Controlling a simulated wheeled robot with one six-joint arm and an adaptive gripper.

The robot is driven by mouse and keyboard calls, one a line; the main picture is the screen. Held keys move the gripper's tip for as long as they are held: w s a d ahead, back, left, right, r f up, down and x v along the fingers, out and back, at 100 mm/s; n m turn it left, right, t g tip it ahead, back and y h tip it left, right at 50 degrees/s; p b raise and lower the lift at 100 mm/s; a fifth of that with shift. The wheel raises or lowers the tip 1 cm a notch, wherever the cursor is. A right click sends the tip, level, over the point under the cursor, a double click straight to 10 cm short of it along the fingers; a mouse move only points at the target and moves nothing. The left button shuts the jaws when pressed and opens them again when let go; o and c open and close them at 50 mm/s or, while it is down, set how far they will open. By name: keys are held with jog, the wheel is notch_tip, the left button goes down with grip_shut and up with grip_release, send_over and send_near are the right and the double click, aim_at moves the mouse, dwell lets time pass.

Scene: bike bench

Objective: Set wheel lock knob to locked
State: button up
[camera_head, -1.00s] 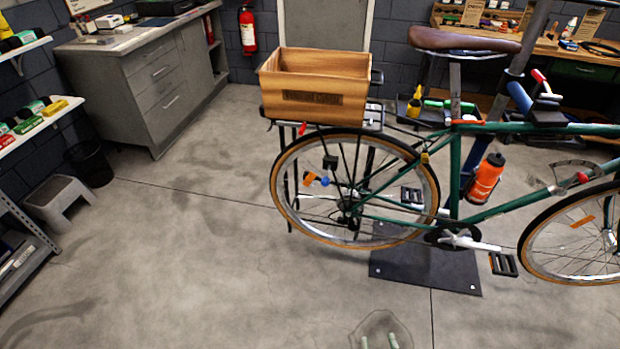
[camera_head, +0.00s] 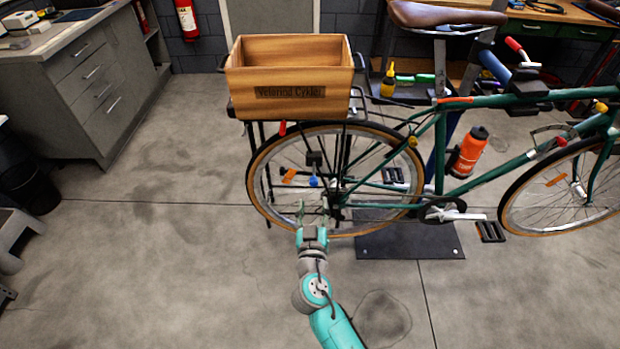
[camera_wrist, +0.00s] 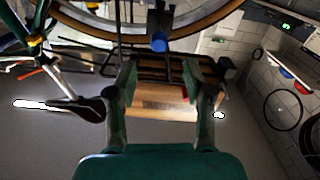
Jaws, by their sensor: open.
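The blue knob (camera_head: 314,181), which seems to be the wheel lock knob, sits at the rear wheel (camera_head: 254,200), below a small black block (camera_head: 314,158). It also shows near the top middle of the wrist view (camera_wrist: 158,42). Its locked or unlocked setting cannot be read. My gripper (camera_head: 312,208) is open and empty, with its fingers pointing up just below the knob in the head view. In the wrist view the knob lies beyond the fingertips (camera_wrist: 160,72), roughly centred between them and apart from both.
The green bicycle (camera_head: 441,150) stands on a dark floor plate (camera_head: 385,244). A wooden crate (camera_head: 290,70) is on its rear rack above the wheel. An orange reflector (camera_head: 289,175) is beside the knob. A grey cabinet (camera_head: 90,85) stands at left. The floor in front is clear.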

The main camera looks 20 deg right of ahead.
aim_at(314, 185)
jog(key=x, duration=0.9)
jog(key=shift+w+d, duration=0.1)
jog(key=shift+w, duration=0.05)
grip_shut()
